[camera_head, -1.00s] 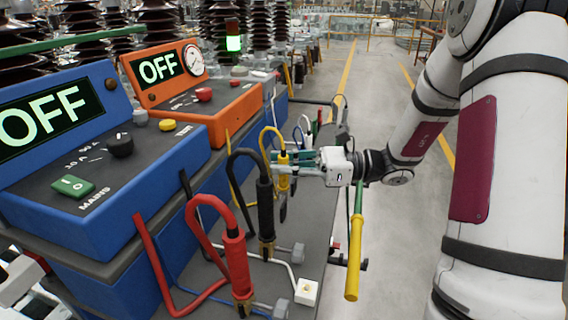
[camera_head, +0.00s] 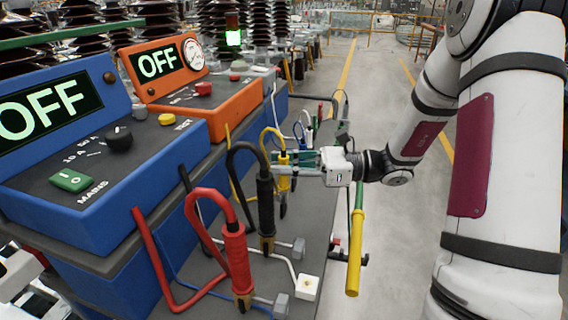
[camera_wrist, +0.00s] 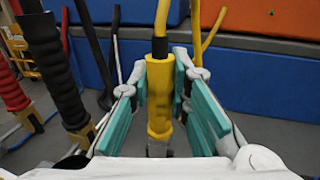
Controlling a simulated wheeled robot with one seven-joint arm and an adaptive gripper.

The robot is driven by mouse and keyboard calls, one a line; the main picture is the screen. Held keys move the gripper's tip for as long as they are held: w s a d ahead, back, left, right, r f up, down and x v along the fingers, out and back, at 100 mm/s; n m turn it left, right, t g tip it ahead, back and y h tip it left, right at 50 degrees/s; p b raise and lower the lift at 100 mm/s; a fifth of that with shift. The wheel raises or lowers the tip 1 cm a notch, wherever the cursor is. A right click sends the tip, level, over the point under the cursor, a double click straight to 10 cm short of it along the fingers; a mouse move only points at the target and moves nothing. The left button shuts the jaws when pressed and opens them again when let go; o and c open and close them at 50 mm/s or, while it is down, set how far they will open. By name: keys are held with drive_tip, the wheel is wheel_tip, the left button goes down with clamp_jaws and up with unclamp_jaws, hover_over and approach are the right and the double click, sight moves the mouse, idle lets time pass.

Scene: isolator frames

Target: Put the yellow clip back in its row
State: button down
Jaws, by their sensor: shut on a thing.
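The yellow clip (camera_head: 284,172) stands upright in the row along the bench, with a yellow cable curving from its top. My gripper (camera_head: 296,160) has come in from the right and is shut on the clip's body. In the wrist view the clip (camera_wrist: 159,95) is between the teal finger pads, its lower end pointing down to a metallic tip. What the tip rests on is hidden. The black clip (camera_head: 265,205) and red clip (camera_head: 237,262) stand nearer in the same row; both also show at the left of the wrist view.
A blue unit (camera_head: 170,160) and an orange unit (camera_head: 225,105), both showing OFF, line the left. A yellow-and-green rod (camera_head: 355,250) stands at the bench's right edge. A white block (camera_head: 307,287) lies near the red clip.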

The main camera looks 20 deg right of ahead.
drive_tip(key=shift+f+b, duration=0.4)
drive_tip(key=shift+f, duration=0.65)
drive_tip(key=c, duration=1.4)
unclamp_jaws()
drive_tip(key=v, duration=1.2)
